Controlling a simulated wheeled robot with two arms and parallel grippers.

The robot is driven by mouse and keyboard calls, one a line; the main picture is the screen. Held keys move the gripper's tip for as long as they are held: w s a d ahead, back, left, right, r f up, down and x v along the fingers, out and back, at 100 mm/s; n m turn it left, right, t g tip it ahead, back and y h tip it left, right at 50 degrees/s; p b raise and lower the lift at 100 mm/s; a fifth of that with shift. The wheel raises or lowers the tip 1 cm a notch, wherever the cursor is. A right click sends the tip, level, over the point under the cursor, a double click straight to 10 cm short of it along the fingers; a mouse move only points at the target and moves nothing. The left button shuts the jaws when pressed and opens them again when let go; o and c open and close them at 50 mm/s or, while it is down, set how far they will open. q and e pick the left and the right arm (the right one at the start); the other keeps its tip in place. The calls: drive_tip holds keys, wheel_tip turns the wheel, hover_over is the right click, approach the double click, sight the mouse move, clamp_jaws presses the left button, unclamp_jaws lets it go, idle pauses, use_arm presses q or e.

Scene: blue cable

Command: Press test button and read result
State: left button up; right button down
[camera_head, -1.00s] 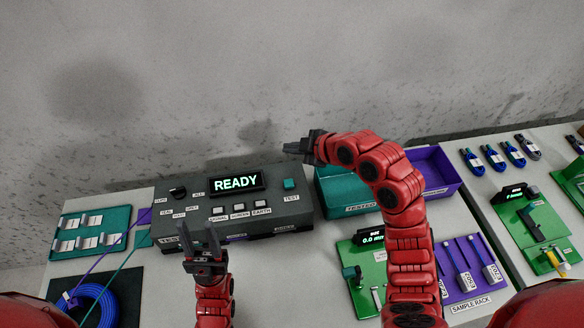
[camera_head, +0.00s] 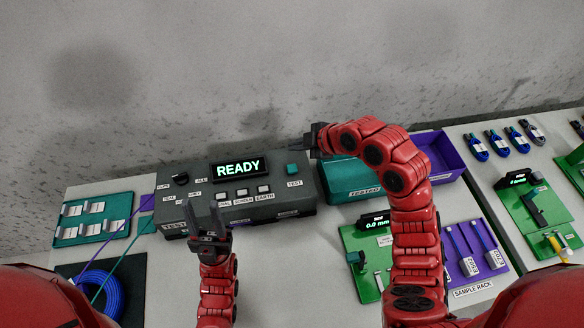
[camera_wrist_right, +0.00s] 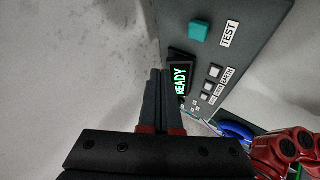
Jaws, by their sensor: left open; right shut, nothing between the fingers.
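The grey tester box (camera_head: 262,208) stands on the table, its display (camera_head: 238,168) lit with READY in green. The teal test button (camera_head: 293,169) is at the box's upper right, above a TEST label (camera_head: 294,184). In the right wrist view the button (camera_wrist_right: 199,29) sits right of and beyond my fingertips. My right gripper (camera_head: 298,146) is shut and empty, just above and behind the button in the head view, apart from it. My left gripper (camera_head: 207,222) is open and empty in front of the box's left part, hiding some labels. A blue cable coil (camera_head: 96,296) lies at lower left.
A teal TESTED bin (camera_head: 345,180) and a purple bin (camera_head: 443,158) stand right of the box. A green gauge board (camera_head: 364,272) and purple sample rack (camera_head: 474,262) lie in front. Purple and green leads run from the box's left side toward the coil area.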

drive_tip(key=b, duration=0.3)
hover_over(296, 169)
wheel_tip(296, 169, down, 6)
drive_tip(key=shift+r, duration=0.2)
drive_tip(key=shift+f+b, duration=0.35)
drive_tip(key=shift+f, duration=0.2)
drive_tip(key=shift+r, duration=0.1)
idle(1.1)
drive_tip(key=shift+f+b, duration=0.45)
drive_tip(key=shift+b, duration=0.2)
drive_tip(key=shift+f, duration=0.15)
